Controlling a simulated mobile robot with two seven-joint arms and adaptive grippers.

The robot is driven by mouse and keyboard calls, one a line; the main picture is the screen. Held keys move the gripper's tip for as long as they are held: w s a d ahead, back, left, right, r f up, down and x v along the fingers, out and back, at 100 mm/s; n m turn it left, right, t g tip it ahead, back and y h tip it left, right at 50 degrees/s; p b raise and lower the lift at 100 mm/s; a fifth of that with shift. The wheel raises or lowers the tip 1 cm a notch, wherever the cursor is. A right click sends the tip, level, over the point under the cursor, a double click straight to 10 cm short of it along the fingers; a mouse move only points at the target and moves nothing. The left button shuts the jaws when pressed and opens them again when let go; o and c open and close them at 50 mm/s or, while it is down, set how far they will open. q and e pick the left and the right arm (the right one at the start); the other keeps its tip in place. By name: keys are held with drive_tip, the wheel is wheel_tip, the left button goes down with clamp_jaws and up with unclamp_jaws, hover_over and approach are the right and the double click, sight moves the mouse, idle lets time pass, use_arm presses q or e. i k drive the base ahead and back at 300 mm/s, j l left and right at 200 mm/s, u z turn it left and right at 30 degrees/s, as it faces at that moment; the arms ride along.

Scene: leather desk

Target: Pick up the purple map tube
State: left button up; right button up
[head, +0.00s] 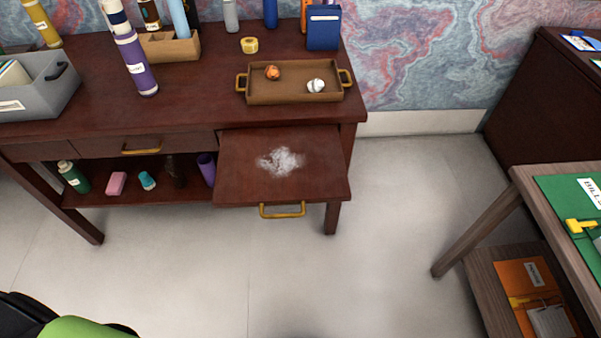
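A purple tube (139,68) with a white label and a pale upper end stands on the dark red-brown desk (200,95), left of centre. It looks tilted in the picture, and I cannot tell whether it is truly upright. A dark blue and white cylinder (116,16) shows just above and behind its upper end. A second, shorter purple cylinder (207,168) is on the desk's lower shelf, partly hidden by the pulled-out board. Neither of my grippers is in view.
A wooden holder (180,48) stands behind the tube, and a grey bin (55,99) to its left. A brown tray (296,96) holds two crumpled balls. A board (235,178) with white powder sticks out in front. A side table (525,185) stands right; floor between is clear.

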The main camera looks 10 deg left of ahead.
sight(129, 44)
drive_tip(key=u, duration=1.35)
